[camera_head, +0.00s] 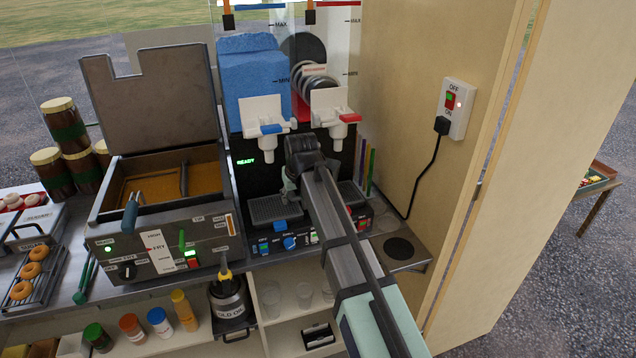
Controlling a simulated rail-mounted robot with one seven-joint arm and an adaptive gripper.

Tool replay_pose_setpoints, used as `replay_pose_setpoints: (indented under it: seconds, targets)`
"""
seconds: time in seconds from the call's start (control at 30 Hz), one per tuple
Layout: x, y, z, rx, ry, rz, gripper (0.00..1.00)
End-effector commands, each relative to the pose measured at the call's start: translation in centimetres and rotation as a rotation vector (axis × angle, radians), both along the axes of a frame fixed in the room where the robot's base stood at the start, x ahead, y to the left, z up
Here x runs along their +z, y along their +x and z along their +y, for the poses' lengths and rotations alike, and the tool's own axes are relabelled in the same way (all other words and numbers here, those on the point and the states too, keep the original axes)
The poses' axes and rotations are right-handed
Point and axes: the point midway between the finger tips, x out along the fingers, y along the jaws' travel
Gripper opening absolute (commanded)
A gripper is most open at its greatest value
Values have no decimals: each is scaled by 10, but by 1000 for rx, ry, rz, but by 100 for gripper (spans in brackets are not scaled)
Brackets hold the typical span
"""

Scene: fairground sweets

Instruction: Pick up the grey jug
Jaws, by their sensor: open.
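I see no vessel that I can surely call the grey jug. A dark grey metal container (229,305) labelled "OLD OIL" stands on the lower shelf below the fryer. It has a handle-like loop at its front and a yellow piece at its top. My gripper (291,182) is well above and to the right of it, in front of the slush machine below its taps. The gripper is open; its fingers are small and partly hidden by my arm. My arm also hides part of the machine's drip tray area.
The fryer (165,247) with its lid up stands left of the slush machine (250,158). Clear cups (304,294) and capped bottles (160,322) stand on the lower shelves. A wall with a switch box (458,108) and hanging cable bounds the right side.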

Motion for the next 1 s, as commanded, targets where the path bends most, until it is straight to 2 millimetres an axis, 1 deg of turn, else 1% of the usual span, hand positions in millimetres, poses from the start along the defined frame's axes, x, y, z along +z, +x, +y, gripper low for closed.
replay_pose_setpoints:
  seconds: [0.03, 0.23, 0.4, 0.6, 0.63, 0.67, 0.7, 0.73, 0.77, 1.0]
  targets:
    - [3, 9, 3, 0, 0, 1, 46]
    - [3, 40, 14, 0, 0, 1, 46]
    - [-10, 39, 14, 0, -1, 2, 46]
    - [-11, 39, 14, 0, 0, 0, 46]
    - [-11, 39, 14, 0, 0, 0, 42]
    - [-11, 39, 14, 0, 0, 0, 32]
    - [-11, 39, 14, 0, 0, 0, 17]
    - [-11, 39, 14, 0, 0, 0, 7]
    - [-11, 39, 14, 0, 0, 0, 0]
    - [-11, 39, 14, 0, 0, 0, 0]
